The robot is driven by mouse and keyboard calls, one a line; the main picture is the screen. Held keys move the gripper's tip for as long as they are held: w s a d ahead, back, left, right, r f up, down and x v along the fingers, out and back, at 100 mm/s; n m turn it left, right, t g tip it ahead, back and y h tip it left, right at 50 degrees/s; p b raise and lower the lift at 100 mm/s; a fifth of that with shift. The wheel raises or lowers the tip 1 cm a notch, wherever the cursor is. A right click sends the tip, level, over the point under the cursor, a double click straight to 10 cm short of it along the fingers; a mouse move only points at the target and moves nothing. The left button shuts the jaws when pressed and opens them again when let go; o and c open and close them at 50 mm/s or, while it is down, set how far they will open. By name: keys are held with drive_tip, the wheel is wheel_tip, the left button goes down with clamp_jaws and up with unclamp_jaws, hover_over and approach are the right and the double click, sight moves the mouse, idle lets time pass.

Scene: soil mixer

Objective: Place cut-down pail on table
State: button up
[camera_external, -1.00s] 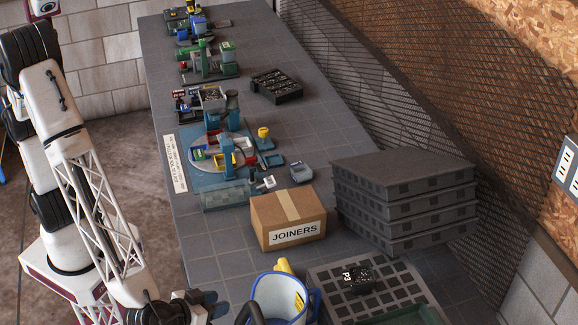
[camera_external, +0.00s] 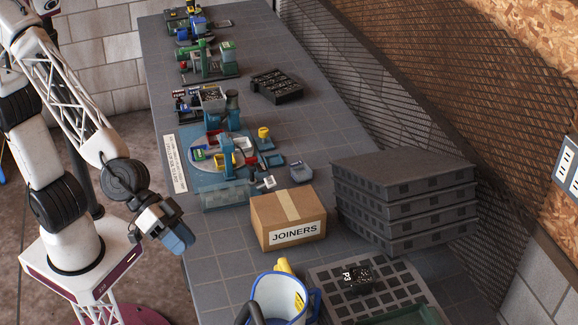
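My gripper (camera_external: 180,241) has blue fingertips pointing down beside the table's left edge, left of and apart from the pail. The fingers overlap from this angle, so the gap between them is unclear. I see nothing held in them.
A JOINERS box (camera_external: 288,216) stands behind the pail. Stacked grey trays (camera_external: 405,200) stand at the right, with a grid tray (camera_external: 335,285) holding a black P3 block (camera_external: 358,280) in front. Small machines line the table's left side. The back right tabletop has free room.

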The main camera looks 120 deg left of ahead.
drive_tip(key=s+a+f+m+g, duration=0.1)
drive_tip(key=s+a+g, duration=0.3)
drive_tip(key=s, duration=1.1)
drive_tip(key=s+a+f+m+g+y, duration=0.1)
drive_tip(key=s+a+m+g, duration=0.3)
drive_tip(key=s, duration=1.1)
drive_tip(key=shift+s+a+g, duration=0.3)
drive_tip(key=shift+a+g, duration=0.1)
drive_tip(key=shift+a, duration=0.6)
